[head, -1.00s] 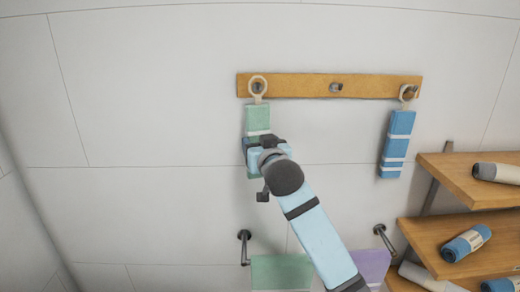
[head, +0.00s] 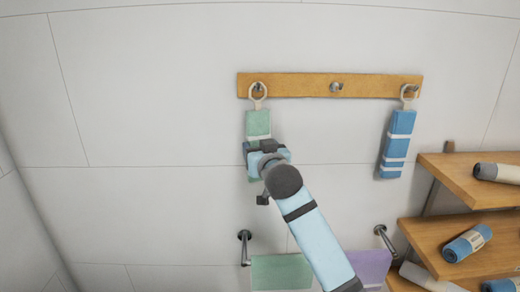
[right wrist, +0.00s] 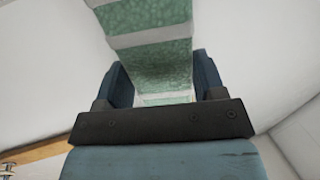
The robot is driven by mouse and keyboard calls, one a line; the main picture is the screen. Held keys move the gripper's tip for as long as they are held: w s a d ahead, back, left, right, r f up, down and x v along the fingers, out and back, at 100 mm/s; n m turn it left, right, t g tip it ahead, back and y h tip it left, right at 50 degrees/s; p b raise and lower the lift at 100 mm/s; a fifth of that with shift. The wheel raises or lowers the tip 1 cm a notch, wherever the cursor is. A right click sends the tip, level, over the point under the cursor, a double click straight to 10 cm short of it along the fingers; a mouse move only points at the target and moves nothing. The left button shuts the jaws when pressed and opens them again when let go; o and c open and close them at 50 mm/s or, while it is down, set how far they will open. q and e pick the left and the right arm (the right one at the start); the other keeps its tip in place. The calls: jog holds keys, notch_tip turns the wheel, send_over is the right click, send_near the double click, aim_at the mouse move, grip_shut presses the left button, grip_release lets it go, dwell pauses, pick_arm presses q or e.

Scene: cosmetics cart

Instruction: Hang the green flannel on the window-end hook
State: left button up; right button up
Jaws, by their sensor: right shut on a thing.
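The green flannel (head: 258,123), with pale bands and a cream ring (head: 258,91) on top, hangs upright against the wall below the left end of a wooden rail. The left hook (head: 258,87) shows inside the upper part of the ring, so the ring appears to be around it. My right gripper (head: 262,152) is shut on the lower part of the flannel and hides some of it. In the right wrist view the flannel (right wrist: 150,60) passes between the two fingers (right wrist: 160,90). My left gripper is not in view.
The middle hook (head: 337,87) is empty. A blue flannel (head: 397,140) hangs from the right hook. Below are a green towel (head: 280,272) and a purple towel (head: 372,268). Wooden shelves (head: 480,178) with rolled towels stand at the right. The wall at the left is clear.

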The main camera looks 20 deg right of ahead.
jog(key=o, duration=1)
